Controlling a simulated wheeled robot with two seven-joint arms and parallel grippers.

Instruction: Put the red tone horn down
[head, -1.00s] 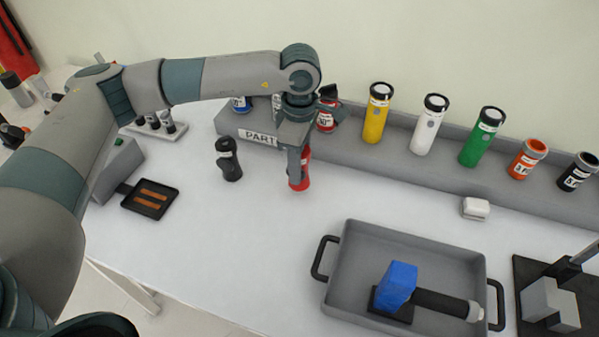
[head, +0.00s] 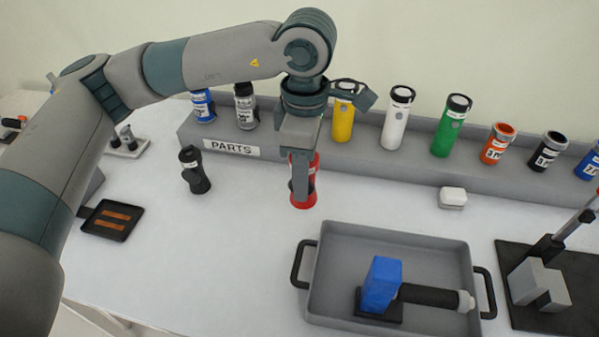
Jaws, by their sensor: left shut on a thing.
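The red tone horn (head: 311,187) is upright in my left gripper (head: 301,192), in the middle of the head view. The gripper points straight down and is shut on it, with a finger covering part of its front. The horn is over the white table, in front of the grey parts shelf and above the tray's top left corner in the picture. I cannot tell whether its base touches the table. My right gripper is not in view.
A black horn-shaped piece (head: 195,171) stands to the left. A grey tray (head: 335,262) holds a blue-headed hammer (head: 382,283). Coloured cylinders line the parts shelf (head: 405,165). A white block (head: 452,198) and a black-based fixture (head: 510,265) are at right.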

